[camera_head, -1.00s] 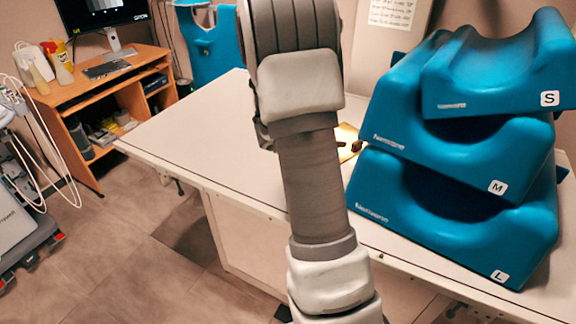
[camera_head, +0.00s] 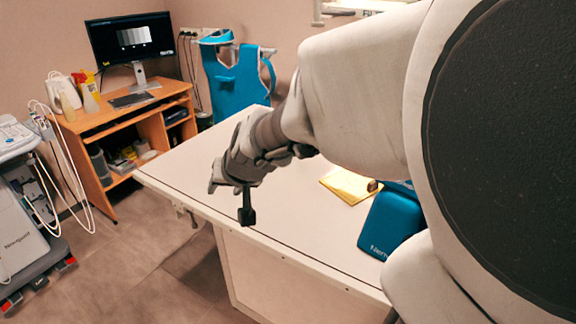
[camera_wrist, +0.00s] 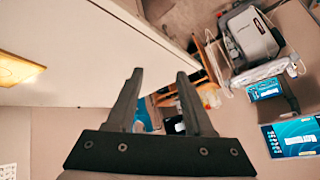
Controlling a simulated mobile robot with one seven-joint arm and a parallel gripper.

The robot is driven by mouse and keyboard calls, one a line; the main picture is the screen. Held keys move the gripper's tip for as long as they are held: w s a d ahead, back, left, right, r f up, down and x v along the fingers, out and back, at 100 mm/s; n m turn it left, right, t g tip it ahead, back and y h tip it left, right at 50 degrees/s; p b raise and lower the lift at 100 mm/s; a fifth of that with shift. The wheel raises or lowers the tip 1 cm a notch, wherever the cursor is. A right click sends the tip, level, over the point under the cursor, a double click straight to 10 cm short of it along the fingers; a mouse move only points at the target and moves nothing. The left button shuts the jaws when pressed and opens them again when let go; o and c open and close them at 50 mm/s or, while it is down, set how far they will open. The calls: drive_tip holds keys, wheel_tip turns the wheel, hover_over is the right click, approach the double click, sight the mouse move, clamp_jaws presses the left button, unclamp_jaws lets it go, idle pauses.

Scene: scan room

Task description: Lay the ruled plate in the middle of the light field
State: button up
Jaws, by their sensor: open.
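The light field is a glowing yellow square (camera_head: 348,186) on the white table top, partly cut off at the left edge of the wrist view (camera_wrist: 18,70). A small dark brown piece (camera_head: 373,185) shows at its right side; I cannot tell what it belongs to. I cannot make out the ruled plate in any view. My gripper (camera_head: 246,216) hangs near the table's front edge, left of and apart from the light field. Its two fingers (camera_wrist: 160,74) stand apart in the wrist view with nothing between them.
The white table (camera_head: 285,215) is bare left of the light field. A wooden desk (camera_head: 135,115) with a monitor (camera_head: 132,38) and a medical cart (camera_head: 25,225) stand left.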

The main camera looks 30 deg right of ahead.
drive_tip(key=s+a+r+n, duration=0.2)
drive_tip(key=s+a+r, duration=0.2)
drive_tip(key=s+r, duration=0.3)
drive_tip(key=s+d+f+n+g, duration=0.1)
drive_tip(key=s+f+n+g, duration=0.1)
drive_tip(key=s, duration=1)
drive_tip(key=shift+d+f+g+h, duration=0.2)
drive_tip(key=shift+f+g+h, duration=0.15)
drive_tip(key=shift+f, duration=0.25)
wheel_tip(320, 180, up, 5)
drive_tip(key=p, duration=0.5)
drive_tip(key=shift+s+f, duration=0.1)
drive_tip(key=shift+s, duration=0.05)
drive_tip(key=shift+a, duration=0.15)
